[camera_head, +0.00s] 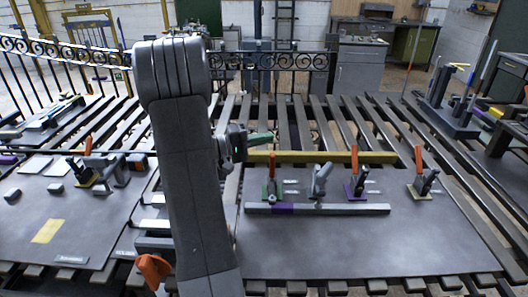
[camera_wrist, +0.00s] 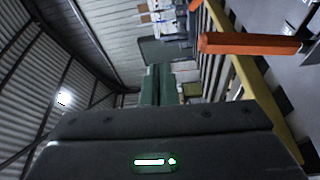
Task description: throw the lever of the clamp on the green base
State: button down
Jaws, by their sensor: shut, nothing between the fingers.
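The clamp on the green base (camera_head: 271,196) stands at the left end of a row of clamps on the dark plate in the head view. Its orange lever (camera_head: 272,166) points up. My gripper (camera_head: 262,138) is shut and empty, with green fingers, above and slightly left of that lever, apart from it. In the wrist view my shut fingers (camera_wrist: 160,85) point ahead at the middle. An orange lever (camera_wrist: 250,43) lies to their right, apart from them; it is likely the green-base one. The clamp's base is out of the wrist view.
A grey clamp (camera_head: 320,180), a purple-base clamp (camera_head: 356,184) and a tan-base clamp (camera_head: 423,184) stand to the right. A yellow bar (camera_head: 330,157) runs behind, a grey bar (camera_head: 345,209) in front. The front of the plate (camera_head: 370,250) is clear.

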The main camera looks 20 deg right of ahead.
aim_at(272, 166)
jog(key=w+r+n+t+y+p, duration=0.1)
jog(key=w+r+t+y, duration=0.2)
jog(key=w+t, duration=0.45)
jog(key=w+r+n+t+y, duration=0.1)
jog(key=w+r+t+y, duration=0.3)
jog(key=w, duration=0.6)
jog(key=w+a+n+t+y+p, duration=0.1)
jog(key=w+a+n+t+y, duration=0.15)
jog(key=w+a+y, duration=0.55)
jog(key=s+d+m+g+y+p, duration=0.1)
jog(key=s+d+m+g+y, duration=0.1)
jog(key=s+d+m+g, duration=0.5)
jog(key=s+d+m+g+y+p, duration=0.1)
jog(key=s+d+g, duration=0.4)
jog(key=s+g, duration=0.65)
jog(key=s+f+t+p, duration=0.1)
jog(key=s+f, duration=0.2)
jog(key=f, duration=0.2)
jog(key=s+a+f+t, duration=0.1)
jog(key=s+f, duration=0.2)
jog(key=f, duration=0.3)
jog(key=shift+s+f+t+p, duration=0.2)
jog(key=shift+s+t+p, duration=0.15)
jog(key=shift+s, duration=0.05)
